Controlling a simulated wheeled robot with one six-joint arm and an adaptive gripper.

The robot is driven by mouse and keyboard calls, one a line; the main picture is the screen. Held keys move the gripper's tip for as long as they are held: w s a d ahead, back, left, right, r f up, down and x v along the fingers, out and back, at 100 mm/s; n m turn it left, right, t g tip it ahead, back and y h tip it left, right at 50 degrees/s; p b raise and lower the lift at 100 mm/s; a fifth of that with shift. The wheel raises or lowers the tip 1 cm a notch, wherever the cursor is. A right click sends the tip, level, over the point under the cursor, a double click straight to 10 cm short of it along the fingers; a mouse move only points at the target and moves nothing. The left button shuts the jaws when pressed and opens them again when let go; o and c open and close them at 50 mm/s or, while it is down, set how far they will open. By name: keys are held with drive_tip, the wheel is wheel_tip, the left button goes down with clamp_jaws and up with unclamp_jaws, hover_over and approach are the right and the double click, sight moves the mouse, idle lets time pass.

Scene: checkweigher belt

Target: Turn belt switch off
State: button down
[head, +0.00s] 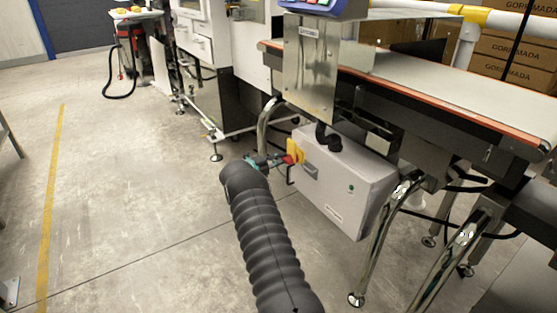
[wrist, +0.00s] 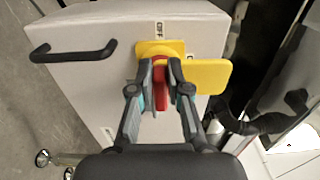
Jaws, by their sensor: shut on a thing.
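The belt switch is a red knob (head: 291,151) on a yellow plate (head: 301,146), on the end face of a light grey control box (head: 341,184) under the belt. My gripper (head: 277,159) reaches it from the left. In the wrist view, my gripper (wrist: 161,72) is shut on the red knob (wrist: 161,98), one finger on each side. The yellow plate (wrist: 209,76) shows behind the fingers and to their right. A small label (wrist: 159,28) sits above the plate, too small to read surely. The fingers hide part of the knob.
A black handle (wrist: 74,50) sticks out of the box beside the switch. The conveyor belt (head: 440,88) and a steel panel (head: 308,75) are above the box. Shiny metal legs (head: 377,250) stand below and right.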

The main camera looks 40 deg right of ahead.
drive_tip(key=c, duration=1.1)
unclamp_jaws()
drive_tip(key=shift+d, duration=0.1)
drive_tip(key=a, duration=1.2)
drive_tip(key=shift+w+a, duration=0.1)
drive_tip(key=shift+w, duration=0.1)
